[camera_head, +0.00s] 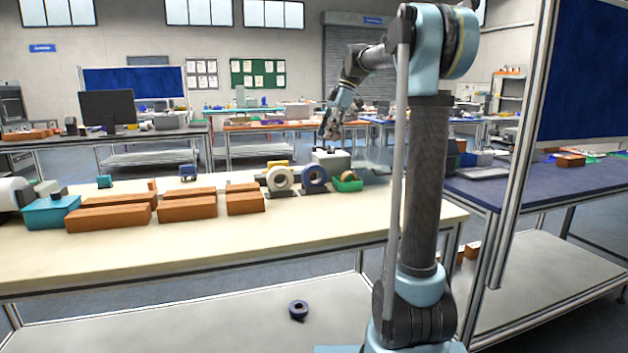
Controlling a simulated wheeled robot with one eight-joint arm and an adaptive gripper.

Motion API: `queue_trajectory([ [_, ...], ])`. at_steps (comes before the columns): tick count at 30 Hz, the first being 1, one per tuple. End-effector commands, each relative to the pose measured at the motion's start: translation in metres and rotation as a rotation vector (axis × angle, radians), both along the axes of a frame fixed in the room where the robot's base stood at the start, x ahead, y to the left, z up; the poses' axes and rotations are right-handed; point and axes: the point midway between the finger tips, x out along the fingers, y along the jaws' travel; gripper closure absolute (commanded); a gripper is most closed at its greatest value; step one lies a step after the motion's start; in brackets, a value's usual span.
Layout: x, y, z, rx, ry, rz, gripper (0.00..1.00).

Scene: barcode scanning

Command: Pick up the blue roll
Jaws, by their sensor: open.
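A dark blue roll (315,177) stands upright on the table in a dark holder, right of a white roll (279,180). My gripper (331,147) hangs at the far side of the table, above a grey-green box (331,160) and behind the upright blue roll. It appears small, open and empty. Its fingertips are hard to make out, and I cannot tell the exact gap to the box.
Wooden-brown blocks (109,217) lie in rows on the left of the cream table (250,232). A teal box (50,212) stands at the far left. A green tape dispenser (348,184) is right of the upright blue roll. The table's front strip is clear.

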Motion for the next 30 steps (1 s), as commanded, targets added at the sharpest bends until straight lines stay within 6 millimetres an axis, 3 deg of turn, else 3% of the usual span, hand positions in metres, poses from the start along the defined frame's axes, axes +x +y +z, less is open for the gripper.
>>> queue_trajectory([
  [19,-0.012,0.038,-0.094,0.002,-0.001,0.007,0.5],
  [30,-0.013,0.049,-0.12,0.001,-0.002,0.006,0.5],
])
